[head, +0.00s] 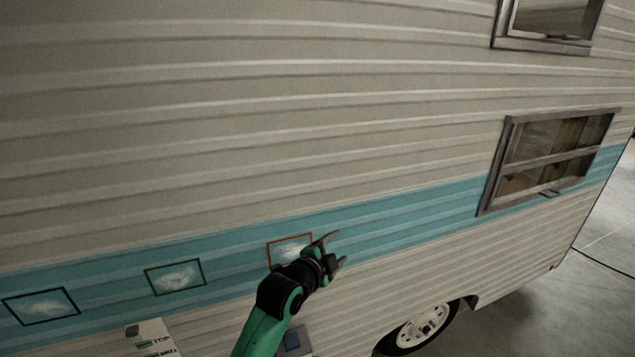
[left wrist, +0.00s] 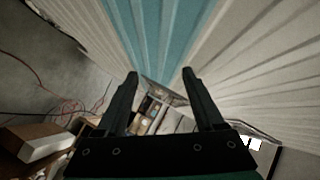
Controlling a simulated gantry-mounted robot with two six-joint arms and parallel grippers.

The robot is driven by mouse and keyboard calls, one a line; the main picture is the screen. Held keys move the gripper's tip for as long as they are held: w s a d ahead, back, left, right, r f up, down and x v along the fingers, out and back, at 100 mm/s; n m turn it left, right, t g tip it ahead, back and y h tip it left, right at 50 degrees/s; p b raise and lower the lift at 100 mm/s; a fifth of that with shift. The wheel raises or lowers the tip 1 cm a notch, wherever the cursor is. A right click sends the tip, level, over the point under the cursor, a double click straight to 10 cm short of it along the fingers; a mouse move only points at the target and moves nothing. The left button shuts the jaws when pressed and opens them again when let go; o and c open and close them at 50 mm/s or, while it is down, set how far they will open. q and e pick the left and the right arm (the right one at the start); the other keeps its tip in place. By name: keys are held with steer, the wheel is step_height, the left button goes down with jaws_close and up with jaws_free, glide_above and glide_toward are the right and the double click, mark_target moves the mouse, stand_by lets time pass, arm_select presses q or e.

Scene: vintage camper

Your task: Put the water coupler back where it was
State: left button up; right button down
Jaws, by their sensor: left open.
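I cannot make out a water coupler in either view. My left gripper (head: 338,248) is in front of the camper's blue stripe (head: 395,220), just right of an orange-framed square (head: 288,247) that my arm partly covers. Its two fingers are apart. In the left wrist view the left gripper (left wrist: 160,75) is open with nothing between its fingers, and the blue stripe (left wrist: 155,35) runs beyond them. My right gripper is not in view.
The camper's ribbed side wall (head: 240,120) fills most of the head view. A green-framed square (head: 175,278) and a blue-framed square (head: 41,306) sit left on the stripe. A wheel (head: 420,326) and window (head: 550,155) are right. Boxes (left wrist: 45,140) and red cables show in the wrist view.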

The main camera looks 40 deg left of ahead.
arm_select(q)
steer(key=s+d+r+n+t, duration=0.1)
steer(key=s+d+r+t, duration=0.15)
steer(key=r, duration=0.45)
steer(key=s+d+r+n+t+h, duration=0.1)
steer(key=d+r+n, duration=0.15)
steer(key=r, duration=0.35)
steer(key=s+d+r+t, duration=0.1)
steer(key=d+r+t, duration=0.15)
steer(key=r, duration=0.45)
steer(key=s+d+r+n+t+h, duration=0.2)
steer(key=s+d+r+t, duration=0.1)
steer(key=s+r, duration=0.6)
steer(key=s+d+r+n+t+h, duration=0.2)
steer(key=s+d+r+n+t, duration=0.1)
steer(key=s+r, duration=0.6)
steer(key=shift+s+d+n+t, duration=0.35)
steer(key=shift+s+d+t, duration=0.25)
steer(key=shift+s+d, duration=0.5)
steer(key=shift+w, duration=0.15)
